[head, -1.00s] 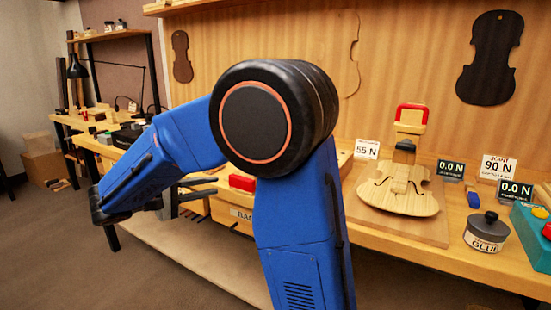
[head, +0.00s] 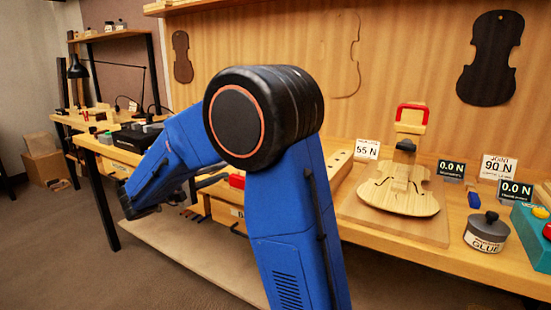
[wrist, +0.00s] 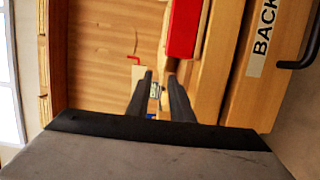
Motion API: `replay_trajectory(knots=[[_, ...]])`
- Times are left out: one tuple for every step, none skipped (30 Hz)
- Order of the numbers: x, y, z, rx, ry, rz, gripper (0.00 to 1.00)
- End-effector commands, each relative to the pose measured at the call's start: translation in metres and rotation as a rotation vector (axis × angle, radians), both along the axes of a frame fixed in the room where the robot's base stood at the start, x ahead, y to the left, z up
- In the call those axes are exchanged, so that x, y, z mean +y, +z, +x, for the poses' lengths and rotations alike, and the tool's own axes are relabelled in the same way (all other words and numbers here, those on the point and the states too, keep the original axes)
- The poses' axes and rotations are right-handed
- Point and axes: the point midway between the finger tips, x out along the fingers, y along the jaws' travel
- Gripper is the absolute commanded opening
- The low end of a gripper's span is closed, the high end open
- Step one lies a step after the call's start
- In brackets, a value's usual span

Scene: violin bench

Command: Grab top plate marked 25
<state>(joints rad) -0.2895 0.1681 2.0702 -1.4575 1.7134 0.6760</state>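No plate with a readable 25 shows in either view. My gripper (wrist: 158,97) shows in the wrist view as two dark fingers with a gap between them, and nothing is seen held there.
A drawer front marked BACK (wrist: 262,38) with a dark handle is close by in the wrist view. The floor in front is clear.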

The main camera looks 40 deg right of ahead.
Motion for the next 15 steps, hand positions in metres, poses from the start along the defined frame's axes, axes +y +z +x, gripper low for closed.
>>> replay_trajectory(knots=[[-0.007,0.0,0.0,0.0,-0.003,0.0,0.2],[-0.01,0.0,0.001,0.0,-0.003,0.0,0.2],[-0.012,0.0,0.001,0.0,-0.001,0.0,0.2],[-0.014,0.0,0.002,0.0,0.0,0.0,0.2],[-0.015,0.0,0.002,0.0,0.0,0.0,0.2],[-0.016,0.0,0.002,0.0,0.0,0.0,0.2],[-0.017,0.0,0.002,0.0,0.0,0.0,0.2],[-0.018,0.0,0.002,0.0,0.0,0.0,0.2],[-0.02,0.0,0.002,0.0,0.0,0.0,0.2],[-0.021,0.0,0.002,0.0,-0.001,0.0,0.2],[-0.023,-0.001,0.002,0.0,-0.001,0.0,0.2],[-0.027,-0.001,0.002,0.001,-0.002,0.0,0.2],[-0.03,-0.001,0.002,0.001,-0.003,0.0,0.2],[-0.033,-0.002,0.002,0.001,-0.003,0.0,0.2],[-0.038,-0.003,0.002,0.001,-0.002,0.0,0.2]])
